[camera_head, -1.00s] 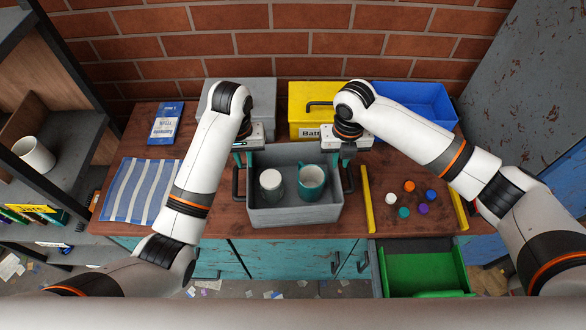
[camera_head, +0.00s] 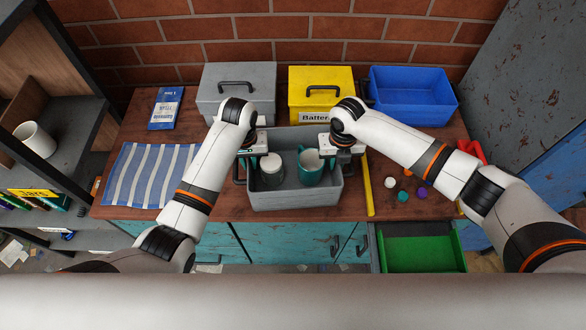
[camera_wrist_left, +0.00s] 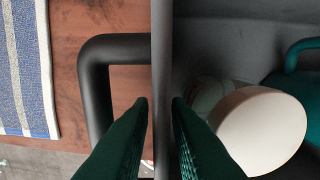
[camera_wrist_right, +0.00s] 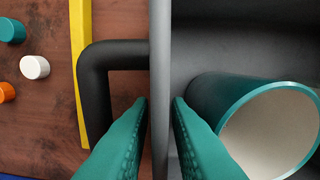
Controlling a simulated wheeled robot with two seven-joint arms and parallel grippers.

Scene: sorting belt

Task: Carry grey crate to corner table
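The grey crate (camera_head: 295,201) stands on the wooden workbench, with a whitish cup or jar (camera_head: 271,168) and a teal mug (camera_head: 309,168) inside. My left gripper (camera_head: 249,163) is at the crate's left side. In the left wrist view its fingers (camera_wrist_left: 160,100) lie close on both sides of the crate's wall, beside the black handle (camera_wrist_left: 97,85). My right gripper (camera_head: 341,160) is at the right side. In the right wrist view its fingers (camera_wrist_right: 160,100) lie the same way on the opposite wall, beside that handle (camera_wrist_right: 92,90). I cannot make out a corner table.
A grey toolbox (camera_head: 237,83), a yellow battery box (camera_head: 320,88) and a blue bin (camera_head: 412,96) stand behind. A striped cloth (camera_head: 150,175) lies left. A yellow strip (camera_head: 367,187) and small coloured pieces (camera_head: 403,196) lie right. An open green drawer (camera_head: 422,252) sticks out in front.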

